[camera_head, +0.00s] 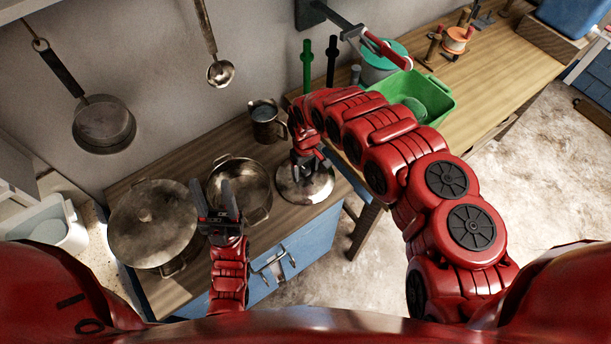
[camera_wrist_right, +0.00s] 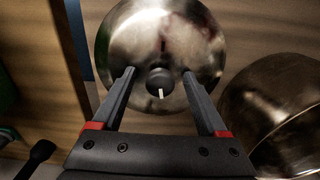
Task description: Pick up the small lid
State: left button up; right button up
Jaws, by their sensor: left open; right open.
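The small lid (camera_head: 313,190) is a round metal lid lying on the wooden counter, right of the open pot. In the right wrist view the lid (camera_wrist_right: 136,40) shows with its dark knob (camera_wrist_right: 160,80). My right gripper (camera_head: 308,174) is over the lid; in the wrist view its open fingers (camera_wrist_right: 160,88) stand on either side of the knob, with a gap to it. Whether they are at the knob's height I cannot tell. My left gripper (camera_head: 217,197) is open and empty, over the counter between the large covered pot and the open pot.
The open pot (camera_head: 258,205) stands close left of the lid and shows in the wrist view (camera_wrist_right: 285,110). A large lidded pot (camera_head: 150,225) is at the left. A metal jug (camera_head: 267,124) stands behind. A green tub (camera_head: 438,92) is on the right bench.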

grip_shut()
dwell(0.3)
jog(key=shift+w+r, duration=0.1)
jog(key=shift+r, duration=0.05)
